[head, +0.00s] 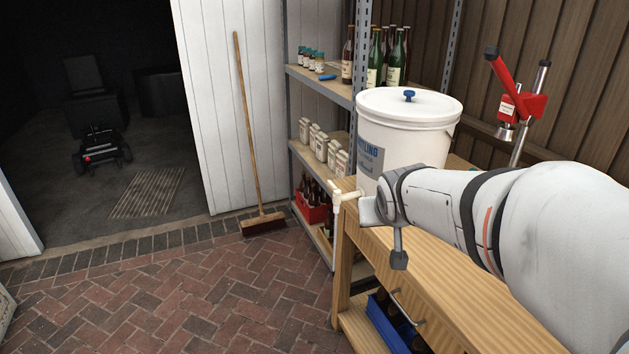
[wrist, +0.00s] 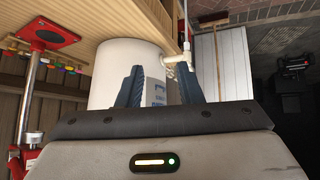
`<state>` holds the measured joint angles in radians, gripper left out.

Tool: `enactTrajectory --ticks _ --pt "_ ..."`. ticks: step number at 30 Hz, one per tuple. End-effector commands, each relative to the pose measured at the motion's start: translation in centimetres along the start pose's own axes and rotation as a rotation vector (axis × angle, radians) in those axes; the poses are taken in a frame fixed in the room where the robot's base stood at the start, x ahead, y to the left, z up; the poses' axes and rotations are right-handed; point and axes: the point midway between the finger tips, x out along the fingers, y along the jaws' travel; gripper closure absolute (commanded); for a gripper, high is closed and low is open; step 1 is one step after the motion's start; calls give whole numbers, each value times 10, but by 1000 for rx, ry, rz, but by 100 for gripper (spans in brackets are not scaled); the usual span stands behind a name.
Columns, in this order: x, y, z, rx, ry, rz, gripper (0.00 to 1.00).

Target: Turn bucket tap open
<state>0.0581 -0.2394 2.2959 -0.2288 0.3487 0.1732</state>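The white lidded bucket (head: 405,130) stands on the wooden bench (head: 430,270), with a blue knob on its lid. Its cream tap (head: 338,194) sticks out low on the bucket's left side in the head view, over the bench edge. My gripper (head: 368,210) is close beside the tap, and its fingers are mostly hidden there. In the wrist view my gripper (wrist: 160,70) has its two dark fingers apart with nothing held. The tap (wrist: 176,60) shows near the right fingertip, and the bucket (wrist: 112,75) lies behind the fingers. I cannot tell whether a finger touches the tap.
A metal shelf (head: 330,86) with bottles and jars is behind the bucket. A blue crate (head: 385,328) sits under the bench. A broom (head: 247,120) leans on the white wall. The brick floor (head: 200,290) at left is clear.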

Motion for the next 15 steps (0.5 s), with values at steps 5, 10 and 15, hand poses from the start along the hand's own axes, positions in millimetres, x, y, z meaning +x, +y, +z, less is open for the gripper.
enactTrajectory --ticks 5,10,15 --pt "102 -3 -40 -13 265 -27 67" --pt "177 -17 -75 -37 507 -121 67" --pt "234 -36 -91 -61 698 -258 67"
